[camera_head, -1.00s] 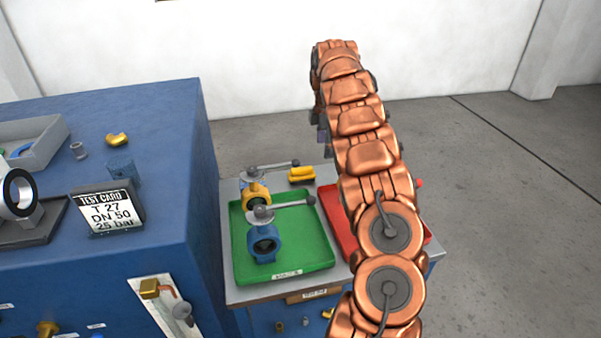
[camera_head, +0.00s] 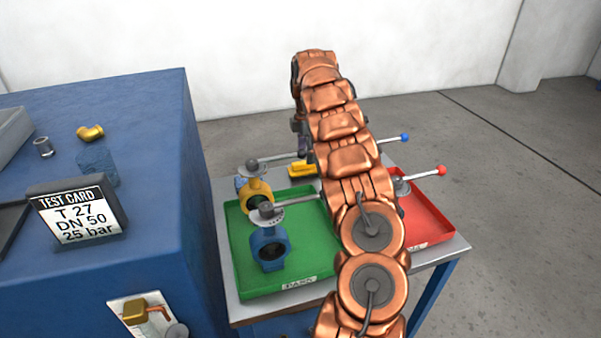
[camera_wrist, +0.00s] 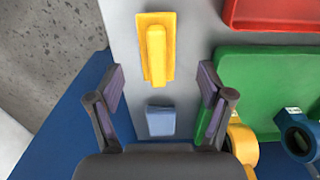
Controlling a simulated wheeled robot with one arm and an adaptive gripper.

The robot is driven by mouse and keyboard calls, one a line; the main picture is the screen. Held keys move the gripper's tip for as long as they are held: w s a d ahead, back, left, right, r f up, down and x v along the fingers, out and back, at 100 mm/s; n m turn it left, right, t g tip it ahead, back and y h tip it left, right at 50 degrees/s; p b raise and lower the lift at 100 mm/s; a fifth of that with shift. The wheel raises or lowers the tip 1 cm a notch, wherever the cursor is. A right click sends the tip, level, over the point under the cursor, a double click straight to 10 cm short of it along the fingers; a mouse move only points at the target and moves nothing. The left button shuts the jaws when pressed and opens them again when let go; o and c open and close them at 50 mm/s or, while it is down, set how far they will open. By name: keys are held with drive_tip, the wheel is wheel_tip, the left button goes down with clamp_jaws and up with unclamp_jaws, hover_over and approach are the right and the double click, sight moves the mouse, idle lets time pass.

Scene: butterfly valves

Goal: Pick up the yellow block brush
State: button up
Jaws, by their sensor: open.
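The yellow block brush (camera_wrist: 156,48) lies on the grey table top, ahead of and between my open fingers in the wrist view. It also shows in the head view (camera_head: 301,169), just left of my arm and behind the green tray. My gripper (camera_wrist: 160,88) is open and empty, with one dark finger on each side. In the wrist view the brush lies beyond the fingertips and nothing touches it. In the head view my arm hides most of the gripper.
A small blue block (camera_wrist: 160,121) lies near the brush. The green tray (camera_head: 318,270) holds a yellow valve (camera_head: 257,193) and a blue valve (camera_head: 270,247) with long levers. A red tray (camera_head: 428,222) stands to the right. A blue cabinet (camera_head: 150,205) bounds the left.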

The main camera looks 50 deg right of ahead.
drive_tip(key=shift+s+d+f, duration=0.1)
drive_tip(key=shift+f, duration=0.85)
drive_tip(key=shift+w+a+f+p, duration=0.15)
drive_tip(key=shift+f+p, duration=0.2)
drive_tip(key=shift+f, duration=0.5)
drive_tip(key=shift+w+f+p, duration=0.15)
drive_tip(key=shift+f+p, duration=0.2)
drive_tip(key=shift+f, duration=0.45)
drive_tip(key=shift+w+a+f+p, duration=0.15)
drive_tip(key=shift+f+p, duration=0.2)
drive_tip(key=shift+f, duration=0.5)
drive_tip(key=c, duration=1.3)
drive_tip(key=shift+r, duration=0.1)
wheel_tip(320, 180, up, 13)
drive_tip(key=b, duration=0.1)
wheel_tip(320, 180, up, 5)
drive_tip(key=p, duration=0.3)
hover_over(303, 162)
drive_tip(key=shift+d, duration=0.1)
